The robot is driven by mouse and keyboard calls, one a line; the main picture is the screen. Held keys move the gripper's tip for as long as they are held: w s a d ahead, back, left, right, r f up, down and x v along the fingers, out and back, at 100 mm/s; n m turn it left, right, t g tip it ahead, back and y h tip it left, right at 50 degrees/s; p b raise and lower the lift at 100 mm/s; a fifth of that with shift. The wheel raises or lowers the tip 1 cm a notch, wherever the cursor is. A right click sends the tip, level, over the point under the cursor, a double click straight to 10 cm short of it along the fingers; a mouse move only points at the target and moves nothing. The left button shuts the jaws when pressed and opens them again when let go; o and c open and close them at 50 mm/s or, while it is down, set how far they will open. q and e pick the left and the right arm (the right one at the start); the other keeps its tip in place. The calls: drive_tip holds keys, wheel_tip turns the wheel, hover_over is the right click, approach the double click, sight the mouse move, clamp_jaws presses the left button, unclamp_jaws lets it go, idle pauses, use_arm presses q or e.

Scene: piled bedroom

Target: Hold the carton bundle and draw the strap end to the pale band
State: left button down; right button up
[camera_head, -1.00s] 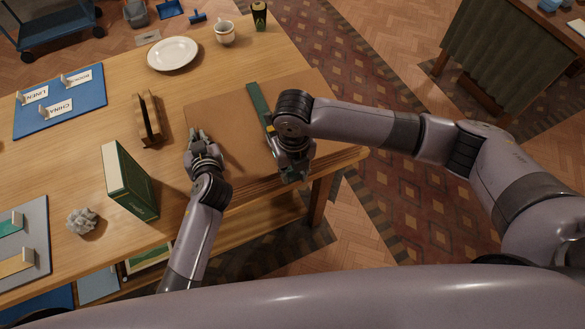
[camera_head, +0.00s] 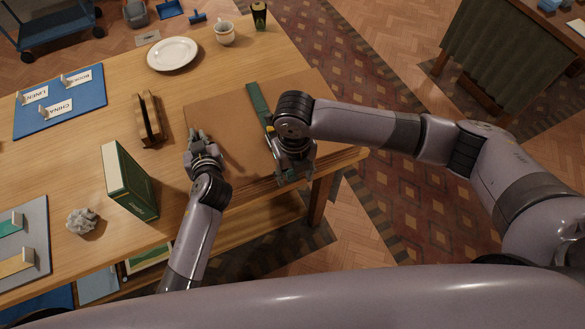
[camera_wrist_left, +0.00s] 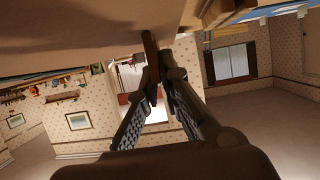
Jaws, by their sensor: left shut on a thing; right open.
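The carton bundle (camera_head: 225,116) is a flat brown slab lying on the wooden table near its front right edge. A dark green strap (camera_head: 258,98) runs across its top and passes under my right arm. My left gripper (camera_head: 195,137) is at the bundle's left edge, shut on it. In the left wrist view the fingers (camera_wrist_left: 155,80) close on a thin brown edge below a broad brown surface. My right gripper (camera_head: 291,178) is open at the bundle's front edge, in line with the strap. The strap's near end is hidden by the right wrist. I cannot make out the pale band.
A green box (camera_head: 130,180) stands left of my left arm, near a wooden rack (camera_head: 148,120) and a grey crumpled lump (camera_head: 82,221). A plate (camera_head: 173,54), mug (camera_head: 224,33) and dark cup (camera_head: 259,15) are at the back. A blue labelled board (camera_head: 60,125) lies left.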

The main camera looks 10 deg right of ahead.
drive_tip(key=shift+r, duration=3.55)
use_arm(q)
drive_tip(key=c, duration=1.7)
unclamp_jaws()
drive_tip(key=shift+o, duration=0.5)
drive_tip(key=o, duration=0.3)
drive_tip(key=o, duration=0.4)
drive_tip(key=shift+o, duration=0.3)
